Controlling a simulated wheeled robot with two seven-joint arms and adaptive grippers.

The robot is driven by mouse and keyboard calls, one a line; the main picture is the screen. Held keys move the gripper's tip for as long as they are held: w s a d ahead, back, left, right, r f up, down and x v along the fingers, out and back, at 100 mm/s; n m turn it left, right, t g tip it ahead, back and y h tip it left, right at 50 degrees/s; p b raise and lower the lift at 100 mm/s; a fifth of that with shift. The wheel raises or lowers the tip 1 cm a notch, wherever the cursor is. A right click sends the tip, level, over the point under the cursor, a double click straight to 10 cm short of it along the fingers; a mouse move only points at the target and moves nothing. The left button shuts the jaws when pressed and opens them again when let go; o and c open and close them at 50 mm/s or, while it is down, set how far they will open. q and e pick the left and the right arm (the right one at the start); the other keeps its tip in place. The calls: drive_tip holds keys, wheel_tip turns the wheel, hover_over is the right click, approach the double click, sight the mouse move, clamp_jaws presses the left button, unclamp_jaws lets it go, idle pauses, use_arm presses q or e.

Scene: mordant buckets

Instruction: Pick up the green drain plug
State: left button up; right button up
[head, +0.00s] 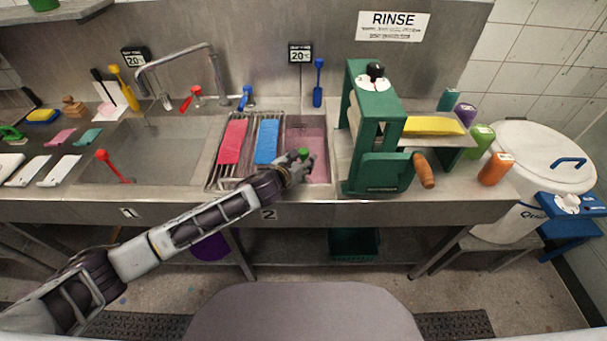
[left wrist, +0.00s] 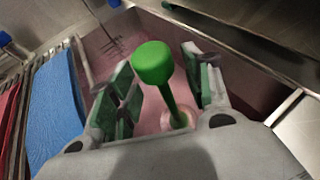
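The green drain plug (head: 304,152) stands in the right sink basin (head: 319,172), which looks pink inside. In the left wrist view its round green knob (left wrist: 153,62) tops a thin green stem that leans down to the right. My left gripper (head: 301,166) reaches over the basin's front edge. In the left wrist view my left gripper (left wrist: 162,75) is open, with green-padded fingers on both sides of the knob and stem and a gap visible on each side. My right gripper is out of view.
A rack with a red cloth (head: 233,141) and a blue cloth (head: 267,141) lies left of the gripper. A green press (head: 377,130) stands close on the right. The left basin holds a red plug (head: 103,155). Faucets and a blue brush (head: 318,85) are behind.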

use_arm(q)
clamp_jaws()
drive_tip(key=shift+r, duration=0.15)
wheel_tip(320, 180, up, 8)
drive_tip(key=shift+r+p, duration=0.2)
drive_tip(key=shift+p, duration=0.1)
drive_tip(key=shift+r, duration=0.7)
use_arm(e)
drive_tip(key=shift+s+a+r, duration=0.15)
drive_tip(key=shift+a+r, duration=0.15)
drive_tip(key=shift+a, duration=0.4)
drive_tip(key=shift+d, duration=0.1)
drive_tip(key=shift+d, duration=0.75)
